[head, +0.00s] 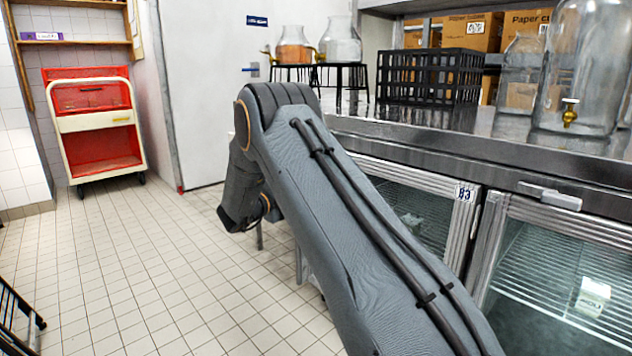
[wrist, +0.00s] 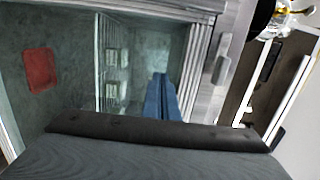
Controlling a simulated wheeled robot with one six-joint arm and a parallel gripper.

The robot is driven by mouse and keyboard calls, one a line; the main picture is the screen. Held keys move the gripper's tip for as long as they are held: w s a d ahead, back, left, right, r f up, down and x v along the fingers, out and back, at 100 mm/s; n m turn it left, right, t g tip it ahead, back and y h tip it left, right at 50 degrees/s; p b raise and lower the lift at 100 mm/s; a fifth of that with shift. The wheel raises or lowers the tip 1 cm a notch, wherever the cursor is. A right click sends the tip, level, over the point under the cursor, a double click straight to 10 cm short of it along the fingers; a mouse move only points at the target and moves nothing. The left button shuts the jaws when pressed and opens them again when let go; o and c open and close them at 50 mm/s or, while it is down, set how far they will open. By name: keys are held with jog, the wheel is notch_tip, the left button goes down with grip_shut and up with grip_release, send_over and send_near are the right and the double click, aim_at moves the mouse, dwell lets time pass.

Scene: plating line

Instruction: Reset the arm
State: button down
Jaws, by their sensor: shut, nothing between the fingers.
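My arm (head: 340,210) rises from the lower right in the head view. It bends at an elbow near the picture's middle, and its dark wrist section (head: 240,195) hangs down left of it. My gripper's fingers do not show clearly in either view; the upper arm hides what lies behind it. In the wrist view a dark, grey-covered part of my own body (wrist: 150,150) fills the bottom edge. Beyond it is a glass cooler door (wrist: 70,40).
A steel counter (head: 500,150) with glass-door coolers (head: 560,270) runs close along the right. It carries a black crate (head: 430,75), glass dispensers (head: 580,65) and a black stand (head: 315,72). A red cart (head: 95,125) stands far left. The tiled floor (head: 140,260) at left is mostly clear.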

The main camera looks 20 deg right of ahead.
jog(key=s+a+r+n+t+y, duration=0.1)
jog(key=s+a+n+t+y, duration=0.15)
jog(key=a+n+y, duration=0.95)
jog(key=s+a+r+n+t+y, duration=0.1)
jog(key=s+a+n+t+y, duration=0.3)
jog(key=a, duration=1.6)
jog(key=s+a+f+n+g+y, duration=0.2)
jog(key=s+a+n+g, duration=0.3)
jog(key=s, duration=0.6)
jog(key=s+a+f+n+g+y, duration=0.2)
jog(key=s+a+f+n+g, duration=0.1)
jog(key=s+a+n, duration=0.65)
jog(key=s+d+f+n+g+h, duration=0.15)
jog(key=s+d+n+g, duration=0.35)
jog(key=s, duration=0.9)
jog(key=s+d+f+n+g+h, duration=0.15)
jog(key=s+d, duration=0.45)
jog(key=s, duration=0.8)
jog(key=d+r+m+p, duration=0.3)
jog(key=d+r+p, duration=0.7)
jog(key=r+p, duration=0.3)
jog(key=d+r+m+p, duration=0.3)
jog(key=d+r+p, duration=0.8)
jog(key=p, duration=0.4)
jog(key=shift+s+r+h, duration=0.25)
jog(key=shift+r+h, duration=0.05)
jog(key=shift+r, duration=0.55)
